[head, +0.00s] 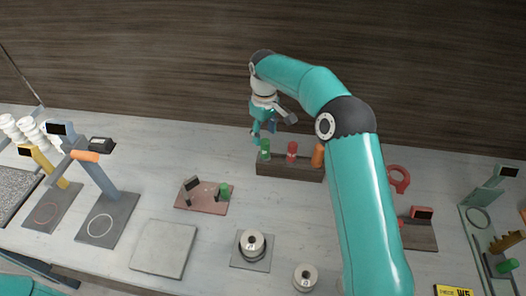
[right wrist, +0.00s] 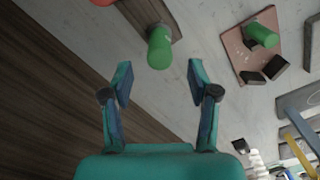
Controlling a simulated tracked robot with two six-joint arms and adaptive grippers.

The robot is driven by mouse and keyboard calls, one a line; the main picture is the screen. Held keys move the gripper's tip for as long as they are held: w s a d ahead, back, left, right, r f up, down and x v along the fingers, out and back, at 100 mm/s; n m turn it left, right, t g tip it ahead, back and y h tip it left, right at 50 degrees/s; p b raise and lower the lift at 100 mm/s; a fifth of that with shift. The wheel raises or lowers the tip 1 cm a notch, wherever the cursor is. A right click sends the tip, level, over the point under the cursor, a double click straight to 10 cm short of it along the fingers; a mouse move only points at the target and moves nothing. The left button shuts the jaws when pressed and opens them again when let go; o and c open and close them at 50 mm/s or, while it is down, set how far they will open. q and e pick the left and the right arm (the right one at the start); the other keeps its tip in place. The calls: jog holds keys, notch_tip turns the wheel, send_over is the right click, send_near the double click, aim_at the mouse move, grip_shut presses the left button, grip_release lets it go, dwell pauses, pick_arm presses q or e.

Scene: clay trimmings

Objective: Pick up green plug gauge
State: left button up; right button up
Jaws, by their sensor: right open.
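A green plug gauge (head: 265,148) stands at the left end of a dark wooden rack (head: 290,173). In the right wrist view the green plug gauge (right wrist: 160,47) shows just beyond and between the fingertips. My right gripper (head: 263,133) is open and empty, pointing down just above and behind the green plug; its fingers (right wrist: 158,80) do not visibly touch it. A second green cylinder (head: 224,190) is on a pinkish plate (head: 205,206) in front; it also shows in the right wrist view (right wrist: 262,34). My left gripper is not in view.
A red plug (head: 292,150) and an orange plug (head: 318,156) stand in the same rack, right of the green one. Weights (head: 252,242), gauge stands (head: 97,185) and a bare square plate (head: 163,250) occupy the bench. A dark wall (head: 150,60) is behind.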

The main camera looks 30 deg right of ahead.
aim_at(265, 150)
notch_tip(265, 150, down, 8)
jog(key=shift+s+d+r+b, duration=0.1)
jog(key=shift+b, duration=0.4)
grip_shut()
